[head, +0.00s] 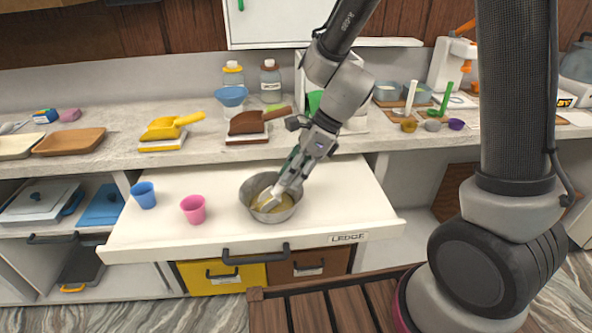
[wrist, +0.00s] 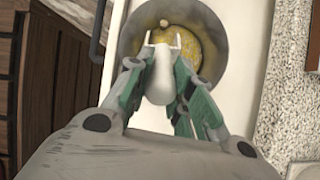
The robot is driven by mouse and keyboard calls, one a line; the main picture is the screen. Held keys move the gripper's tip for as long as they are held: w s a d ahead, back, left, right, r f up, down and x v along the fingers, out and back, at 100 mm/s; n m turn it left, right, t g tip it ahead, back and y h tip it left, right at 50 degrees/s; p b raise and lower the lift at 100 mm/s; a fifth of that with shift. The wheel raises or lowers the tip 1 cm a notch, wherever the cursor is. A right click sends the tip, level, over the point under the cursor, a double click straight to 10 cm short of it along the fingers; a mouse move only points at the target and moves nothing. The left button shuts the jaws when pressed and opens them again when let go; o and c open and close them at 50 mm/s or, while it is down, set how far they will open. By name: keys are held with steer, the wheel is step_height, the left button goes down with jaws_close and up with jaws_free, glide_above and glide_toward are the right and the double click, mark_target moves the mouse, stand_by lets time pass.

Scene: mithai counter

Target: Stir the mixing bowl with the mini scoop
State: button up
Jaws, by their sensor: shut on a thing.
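The mixing bowl (head: 246,190) is a grey metal bowl with yellow contents, standing on the pulled-out white ledge. It fills the top of the wrist view (wrist: 128,45). My gripper (head: 272,191) reaches down into the bowl from the upper right. Its green-sided fingers (wrist: 163,42) are shut on a pale, slim thing, which looks like the mini scoop (wrist: 163,78). The scoop's far end is hard to make out; a small tan tip shows just beyond the fingers over the yellow contents. In the head view the gripper mostly hides the scoop.
A pink cup (head: 193,209) and a blue cup (head: 144,195) stand on the ledge (head: 330,205) left of the bowl. The ledge's right part is clear.

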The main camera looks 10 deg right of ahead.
steer(key=w, duration=0.2)
steer(key=shift+w+d, duration=0.35)
steer(key=shift+s+d+f+y, duration=0.2)
steer(key=shift+s+d+y, duration=0.1)
steer(key=shift+d+y, duration=0.4)
steer(key=shift+d+r+y, duration=0.4)
steer(key=shift+d+y, duration=0.2)
steer(key=shift+y, duration=0.5)
steer(key=shift+d+r+y, duration=0.45)
steer(key=shift+d+y, duration=0.15)
steer(key=shift+y, duration=0.5)
steer(key=shift+d+r+y, duration=0.4)
steer(key=shift+d+y, duration=0.2)
steer(key=shift+y, duration=0.5)
